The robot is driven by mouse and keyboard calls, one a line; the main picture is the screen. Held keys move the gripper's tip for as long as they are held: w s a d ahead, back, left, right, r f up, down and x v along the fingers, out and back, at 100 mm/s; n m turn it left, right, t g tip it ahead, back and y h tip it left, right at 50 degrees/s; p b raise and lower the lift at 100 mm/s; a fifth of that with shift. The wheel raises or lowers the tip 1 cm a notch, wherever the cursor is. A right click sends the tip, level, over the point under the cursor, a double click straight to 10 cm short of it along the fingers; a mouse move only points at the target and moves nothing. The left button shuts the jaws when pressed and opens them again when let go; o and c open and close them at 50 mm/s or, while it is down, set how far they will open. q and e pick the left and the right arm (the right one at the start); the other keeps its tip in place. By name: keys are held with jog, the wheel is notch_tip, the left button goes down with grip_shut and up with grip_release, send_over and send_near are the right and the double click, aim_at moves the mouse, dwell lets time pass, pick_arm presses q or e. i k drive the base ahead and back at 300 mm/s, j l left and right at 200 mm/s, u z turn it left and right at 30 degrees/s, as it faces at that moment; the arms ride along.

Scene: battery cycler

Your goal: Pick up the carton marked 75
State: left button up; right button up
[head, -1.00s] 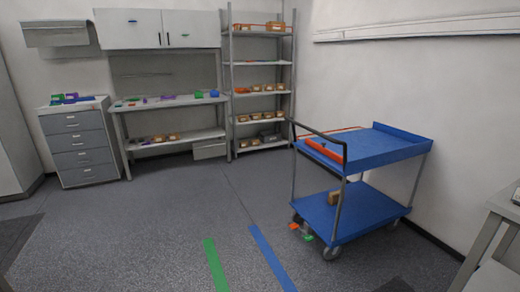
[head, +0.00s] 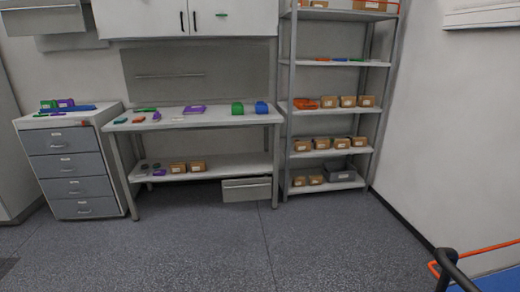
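Several small brown cartons with white labels stand on the metal shelf rack (head: 288,120). One row (head: 348,102) is on a middle shelf, another row (head: 324,144) is on the shelf below it, and two cartons (head: 308,181) are on the bottom shelf. Two more cartons (head: 187,167) sit on the lower shelf of the workbench. Another carton (head: 369,5) shows at the top of the rack, cut by the frame edge. The labels are too small to read, so I cannot tell which is marked 75. Neither of my grippers is in view.
The workbench (head: 190,121) and a grey drawer cabinet (head: 75,168) stand left of the rack. A grey bin (head: 339,173) is on the rack's bottom shelf. The blue cart (head: 502,281) fills the lower right corner. The floor ahead is clear.

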aim_at(346, 102)
jog(key=i+z, duration=0.15)
jog(key=i, duration=0.45)
jog(key=i+j+z, duration=0.1)
jog(key=i, duration=0.55)
jog(key=i+j+z, duration=0.15)
jog(key=i, duration=0.45)
jog(key=i+l+z, duration=0.2)
jog(key=i+l, duration=0.4)
jog(key=i+l+z, duration=0.2)
jog(key=i+l, duration=0.25)
jog(key=i, duration=0.3)
